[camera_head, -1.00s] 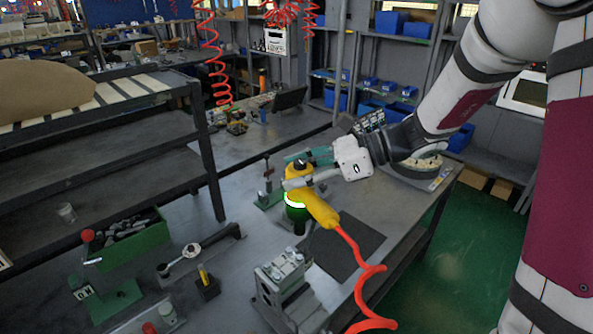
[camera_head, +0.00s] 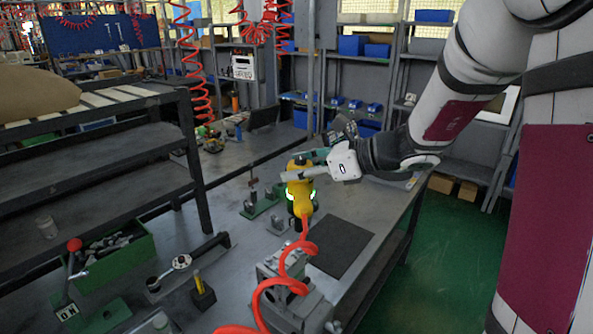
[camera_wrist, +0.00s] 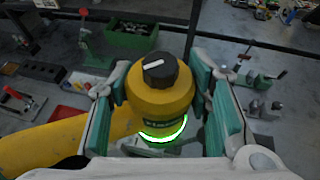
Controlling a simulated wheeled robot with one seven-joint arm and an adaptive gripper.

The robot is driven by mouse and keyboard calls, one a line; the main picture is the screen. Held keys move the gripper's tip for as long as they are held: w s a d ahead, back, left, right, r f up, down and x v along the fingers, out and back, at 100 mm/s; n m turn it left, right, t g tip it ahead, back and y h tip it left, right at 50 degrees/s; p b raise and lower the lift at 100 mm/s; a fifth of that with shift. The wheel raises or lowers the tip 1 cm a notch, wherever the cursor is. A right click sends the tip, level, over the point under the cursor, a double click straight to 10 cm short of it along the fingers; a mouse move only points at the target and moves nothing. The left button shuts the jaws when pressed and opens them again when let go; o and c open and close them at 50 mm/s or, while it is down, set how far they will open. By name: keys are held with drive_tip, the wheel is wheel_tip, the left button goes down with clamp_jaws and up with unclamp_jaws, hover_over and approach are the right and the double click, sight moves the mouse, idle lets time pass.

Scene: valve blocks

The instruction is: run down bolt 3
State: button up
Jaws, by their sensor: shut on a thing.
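A yellow power driver (camera_head: 299,195) with a black knob on top and a glowing green ring is upright in my gripper (camera_head: 312,170). In the wrist view the driver (camera_wrist: 158,98) sits between the two teal-padded fingers of my gripper (camera_wrist: 163,88), which are shut on its body. A red coiled hose (camera_head: 268,292) runs from its handle down across the front. A grey metal block (camera_head: 318,308) stands at the near bench edge, partly behind the hose. The driver's lower end is over the bench beyond this block. Bolt 3 cannot be made out.
A dark mat (camera_head: 342,247) lies flat right of the driver. Left are a green bin (camera_head: 118,262), a torque wrench (camera_head: 185,264), a small black block with a yellow pin (camera_head: 202,292) and a red-knobbed lever stand (camera_head: 70,285). A dark shelf rack (camera_head: 195,165) rises at far left.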

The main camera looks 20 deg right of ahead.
drive_tip(key=shift+w+f+b, duration=0.1)
drive_tip(key=shift+f+b, duration=1)
drive_tip(key=shift+f, duration=1.2)
drive_tip(key=shift+f+b, duration=0.9)
drive_tip(key=shift+f, duration=0.5)
idle(4.3)
